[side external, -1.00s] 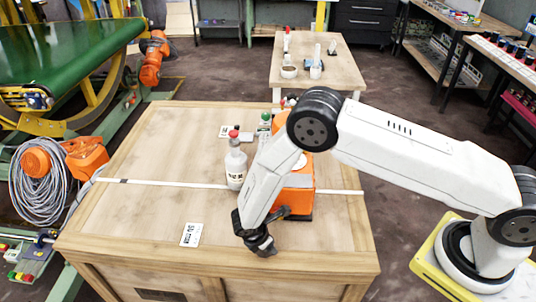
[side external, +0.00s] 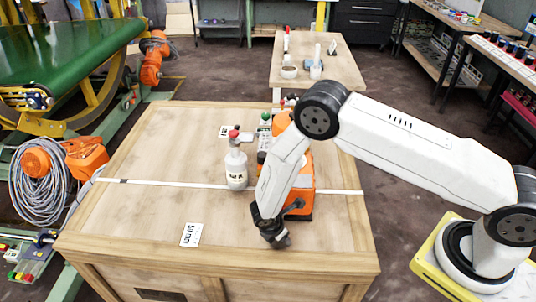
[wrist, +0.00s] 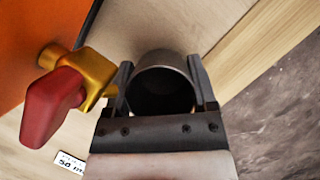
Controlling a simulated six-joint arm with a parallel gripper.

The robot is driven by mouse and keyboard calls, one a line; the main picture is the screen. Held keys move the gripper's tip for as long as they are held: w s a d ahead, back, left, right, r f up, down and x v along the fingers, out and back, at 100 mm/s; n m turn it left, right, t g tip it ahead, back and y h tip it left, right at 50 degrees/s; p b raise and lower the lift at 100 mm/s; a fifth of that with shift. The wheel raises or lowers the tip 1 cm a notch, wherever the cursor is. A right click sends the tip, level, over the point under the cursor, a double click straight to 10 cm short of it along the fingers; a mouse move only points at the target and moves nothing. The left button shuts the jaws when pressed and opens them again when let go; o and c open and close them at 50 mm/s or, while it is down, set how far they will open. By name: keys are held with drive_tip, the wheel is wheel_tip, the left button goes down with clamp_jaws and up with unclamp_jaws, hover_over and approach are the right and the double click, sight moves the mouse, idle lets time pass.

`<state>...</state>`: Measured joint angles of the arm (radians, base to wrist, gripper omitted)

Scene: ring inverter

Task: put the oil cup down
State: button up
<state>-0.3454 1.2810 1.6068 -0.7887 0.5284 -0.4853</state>
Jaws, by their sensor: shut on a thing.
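The oil cup (wrist: 163,88) is a dark grey, round, open cup in the wrist view. My gripper (wrist: 160,98) is shut on it, one finger on each side of its wall. The cup's inside is dark, so its contents cannot be told. In the side view my gripper (side external: 272,234) is low over the front right of the wooden crate top (side external: 145,215). The cup is hard to tell from the dark gripper there. Whether its base touches the wood cannot be told.
An orange machine (side external: 303,190) stands just behind my gripper. A brass valve with a red handle (wrist: 52,108) juts from it, left of the cup. A white card (side external: 191,235) lies flat. The front left is clear.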

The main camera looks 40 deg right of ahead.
drive_tip(key=shift+f, duration=0.15)
drive_tip(key=o, duration=1.2)
drive_tip(key=shift+v, duration=6.15)
